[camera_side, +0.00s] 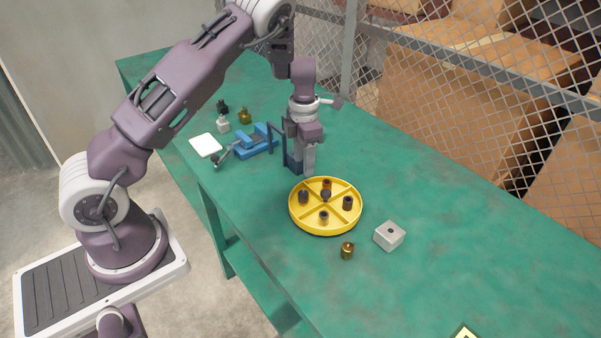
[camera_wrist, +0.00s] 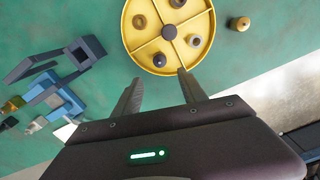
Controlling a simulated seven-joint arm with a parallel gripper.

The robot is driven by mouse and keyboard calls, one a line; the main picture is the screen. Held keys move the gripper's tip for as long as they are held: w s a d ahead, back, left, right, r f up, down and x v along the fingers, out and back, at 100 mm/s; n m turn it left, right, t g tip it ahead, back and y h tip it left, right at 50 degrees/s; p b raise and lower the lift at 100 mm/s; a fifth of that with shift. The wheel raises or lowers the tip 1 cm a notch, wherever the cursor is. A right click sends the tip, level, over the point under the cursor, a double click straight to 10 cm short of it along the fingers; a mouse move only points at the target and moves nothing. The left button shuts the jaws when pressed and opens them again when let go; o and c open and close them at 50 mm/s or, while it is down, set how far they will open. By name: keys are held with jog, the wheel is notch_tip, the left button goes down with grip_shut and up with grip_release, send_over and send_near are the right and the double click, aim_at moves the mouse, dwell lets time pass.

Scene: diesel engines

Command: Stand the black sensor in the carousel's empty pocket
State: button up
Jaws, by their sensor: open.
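The black sensor (camera_side: 222,106) appears to be the small dark piece on the green table at the back left. It stands beside a brass piece and a grey piece. The round yellow carousel (camera_side: 325,230) lies flat in mid-table, divided by ribs around a dark hub. It also shows at the top of the wrist view (camera_wrist: 127,30). My gripper (camera_side: 303,172) is open and empty, pointing down just behind the carousel. Its fingers (camera_wrist: 158,80) are apart in the wrist view.
A blue fixture (camera_side: 257,140) and dark-blue bracket (camera_side: 291,162) stand left of and close behind my gripper. A white plate (camera_side: 206,146), brass piece (camera_side: 245,116) and grey piece (camera_side: 223,125) lie left. A grey block (camera_side: 389,235) and brass fitting (camera_side: 347,251) sit near the carousel. The right table is mostly clear.

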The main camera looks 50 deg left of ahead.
jog(key=s+d+r+m+t+h, duration=0.1)
jog(key=s+d+r+m, duration=0.5)
jog(key=r, duration=0.4)
jog(key=s+d+r+m+t+h, duration=0.1)
jog(key=s+d+r+m, duration=0.35)
jog(key=r+m, duration=0.55)
jog(key=s+d+r+m+t+y, duration=0.1)
jog(key=s+r+m, duration=0.1)
jog(key=s+m, duration=0.6)
jog(key=s+d+r+m+t+y, duration=0.1)
jog(key=s+d+r+m+t, duration=0.1)
jog(key=s+m, duration=0.7)
jog(key=shift+s+d+r+t, duration=0.3)
jog(key=shift+s+r, duration=0.35)
jog(key=shift+s, duration=0.05)
